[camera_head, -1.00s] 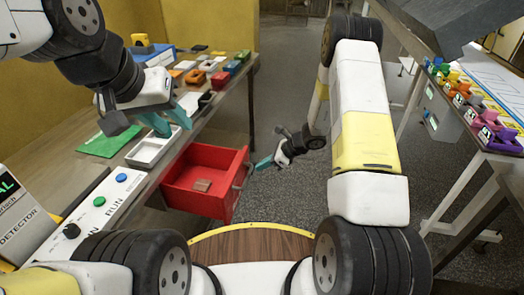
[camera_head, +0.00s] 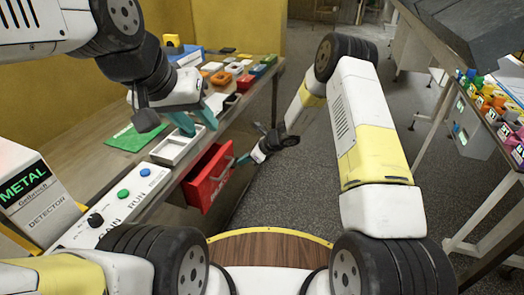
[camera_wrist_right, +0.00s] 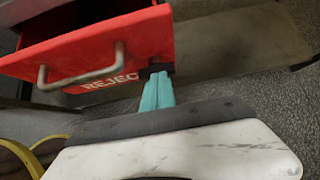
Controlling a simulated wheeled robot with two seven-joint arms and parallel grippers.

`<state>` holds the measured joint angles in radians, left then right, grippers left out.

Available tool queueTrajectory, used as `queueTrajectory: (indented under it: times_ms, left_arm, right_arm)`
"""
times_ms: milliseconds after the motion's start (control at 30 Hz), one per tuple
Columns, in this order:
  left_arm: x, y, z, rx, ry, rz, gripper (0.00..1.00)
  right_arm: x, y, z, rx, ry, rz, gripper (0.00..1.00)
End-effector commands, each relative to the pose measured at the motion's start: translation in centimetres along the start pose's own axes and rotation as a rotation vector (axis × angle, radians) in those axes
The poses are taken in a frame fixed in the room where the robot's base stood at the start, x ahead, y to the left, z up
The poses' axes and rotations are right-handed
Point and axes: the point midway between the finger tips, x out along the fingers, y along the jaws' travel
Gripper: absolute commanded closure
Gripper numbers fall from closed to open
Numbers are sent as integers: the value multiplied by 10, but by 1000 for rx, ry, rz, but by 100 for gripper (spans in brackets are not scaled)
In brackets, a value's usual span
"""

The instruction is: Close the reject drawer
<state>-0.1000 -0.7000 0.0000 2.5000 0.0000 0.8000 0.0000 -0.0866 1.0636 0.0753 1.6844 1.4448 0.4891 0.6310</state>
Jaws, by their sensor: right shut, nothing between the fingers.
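The red reject drawer (camera_head: 208,178) sticks part of the way out from under the bench in the head view, with a grey bar handle on its front. In the right wrist view its front (camera_wrist_right: 100,50) shows the letters "REJEC", the rest being covered. My right gripper (camera_head: 245,159) is shut and empty. In the right wrist view its teal fingertips (camera_wrist_right: 158,78) are together at the right end of the drawer front, seemingly against it. My left gripper (camera_head: 195,122) is above the bench by the white tray, fingers apart and empty.
The bench holds a white tray (camera_head: 178,147), a green mat (camera_head: 133,138), a button panel (camera_head: 122,207), a metal detector (camera_head: 38,195) and several small coloured boxes. Another table (camera_head: 500,160) stands at the right. Grey floor lies open between.

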Motion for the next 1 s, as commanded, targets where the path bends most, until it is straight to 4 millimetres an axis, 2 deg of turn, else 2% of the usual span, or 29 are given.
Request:
queueTrajectory:
  times_ms: [200, 400, 1000]
  left_arm:
    - [0, 0, 0, 0, 0, 0, 64]
    - [0, 0, 0, 0, 0, 0, 64]
    - [0, 0, 0, 0, 0, 0, 64]
  right_arm:
    - [29, 1, 28, -2, -1, 1, 100]
    - [43, 0, 42, 0, 1, 0, 100]
    - [48, 0, 48, 0, -2, 0, 100]
